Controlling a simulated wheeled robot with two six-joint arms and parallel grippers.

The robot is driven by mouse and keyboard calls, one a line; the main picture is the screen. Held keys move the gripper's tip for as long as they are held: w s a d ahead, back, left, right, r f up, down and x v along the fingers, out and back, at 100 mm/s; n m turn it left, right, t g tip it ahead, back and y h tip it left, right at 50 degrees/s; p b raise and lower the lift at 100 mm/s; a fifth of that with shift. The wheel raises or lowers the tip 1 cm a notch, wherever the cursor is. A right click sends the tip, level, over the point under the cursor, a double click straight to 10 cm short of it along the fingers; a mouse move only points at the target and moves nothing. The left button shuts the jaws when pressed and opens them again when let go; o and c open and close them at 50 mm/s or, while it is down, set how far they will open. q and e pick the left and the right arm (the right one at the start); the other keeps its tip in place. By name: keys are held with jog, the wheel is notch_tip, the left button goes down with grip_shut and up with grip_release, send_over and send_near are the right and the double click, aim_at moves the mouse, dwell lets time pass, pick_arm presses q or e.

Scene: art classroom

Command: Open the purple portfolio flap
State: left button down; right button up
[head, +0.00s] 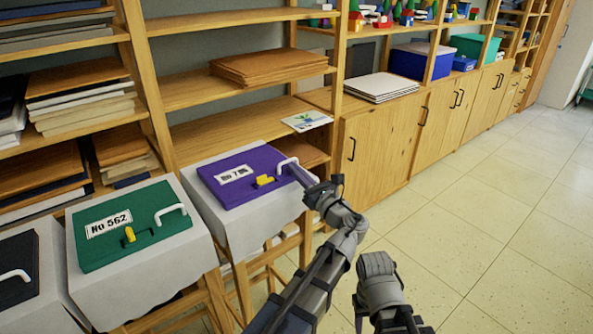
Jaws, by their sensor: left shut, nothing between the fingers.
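The purple portfolio (258,183) lies closed on a cloth-covered stand. Its lid carries a white label (235,174) reading about "No 7", with the last characters hard to read. A yellow clasp (265,181) sits near its front edge, and a white handle (287,162) is at its right end. My left gripper (299,174) is shut and empty at the right edge of the portfolio, close beside the handle. I cannot tell whether it touches the lid. My right arm shows low in the picture, but its gripper is not visible.
A green portfolio (150,225) labelled No 562 and a black portfolio (18,268) lie on stands to the left. Wooden shelves (233,19) stand behind, with cabinets (378,150) along the right. The tiled floor (480,220) at right is clear.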

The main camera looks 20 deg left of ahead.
pick_arm(q)
jog(key=shift+a+r+g+h+p, duration=0.1)
jog(key=shift+r+g+h+p, duration=0.2)
jog(key=shift+r+p, duration=0.75)
jog(key=w+a+r+g+h+p, duration=0.25)
jog(key=r+p, duration=0.35)
jog(key=p, duration=0.8)
jog(key=w+a+r+g+h+p, duration=0.3)
jog(key=r+p, duration=0.4)
jog(key=p, duration=0.7)
jog(key=w+a+r+g+h+p, duration=0.1)
jog(key=w+a+r+h+p, duration=0.2)
jog(key=w+a+p, duration=0.5)
jog(key=shift+a+r+p, duration=0.3)
jog(key=shift+a+r, duration=0.05)
jog(key=shift+a, duration=1.45)
jog(key=shift+g, duration=0.25)
